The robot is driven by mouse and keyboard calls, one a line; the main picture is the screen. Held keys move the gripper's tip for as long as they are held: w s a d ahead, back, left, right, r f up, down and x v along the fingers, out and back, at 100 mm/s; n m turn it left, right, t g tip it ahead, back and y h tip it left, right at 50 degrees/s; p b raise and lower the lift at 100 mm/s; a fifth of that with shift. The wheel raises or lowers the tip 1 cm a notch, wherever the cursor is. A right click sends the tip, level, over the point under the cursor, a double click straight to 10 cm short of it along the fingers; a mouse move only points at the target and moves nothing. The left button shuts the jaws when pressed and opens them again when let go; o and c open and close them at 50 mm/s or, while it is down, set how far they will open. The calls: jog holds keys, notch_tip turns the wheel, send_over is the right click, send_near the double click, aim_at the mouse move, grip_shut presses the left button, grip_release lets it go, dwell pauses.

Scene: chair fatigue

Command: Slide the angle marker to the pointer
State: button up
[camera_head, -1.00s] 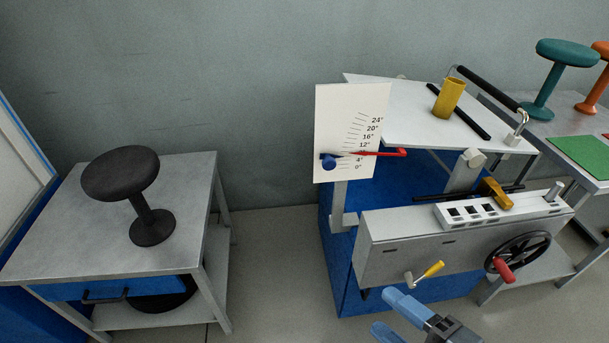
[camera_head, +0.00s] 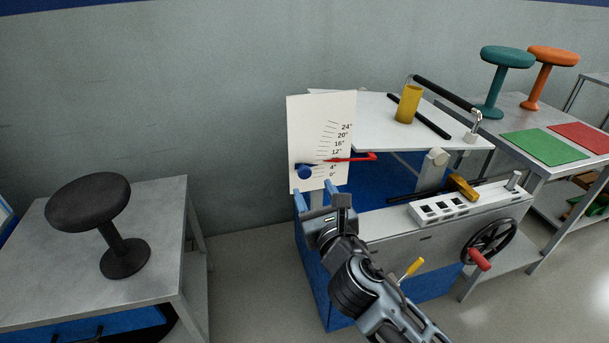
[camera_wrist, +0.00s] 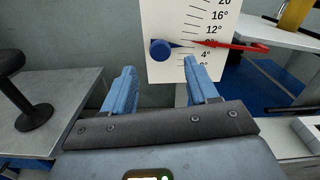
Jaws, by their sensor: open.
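The angle marker (camera_head: 305,171) is a blue knob at the left edge of a white upright scale board (camera_head: 305,115). In the wrist view the blue knob (camera_wrist: 160,50) lies low on the board, roughly level with the marks between 4° and 12°. The red pointer (camera_head: 350,158) crosses the scale near the covered 8° label; it also shows in the wrist view (camera_wrist: 235,46). My gripper (camera_head: 322,198) is open and empty, just below and in front of the marker. In the wrist view the knob appears between and beyond the blue fingertips (camera_wrist: 159,66), apart from them.
A grey machine front with a handwheel (camera_head: 489,243) is below. A grey table with a black stool (camera_head: 100,205) stands left. Bare floor lies between.

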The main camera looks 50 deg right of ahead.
aim_at(306, 174)
jog(key=p+x, duration=0.1)
jog(key=x, duration=0.6)
jog(key=shift+w+d, duration=0.2)
jog(key=shift+w, duration=0.05)
grip_shut()
dwell(0.3)
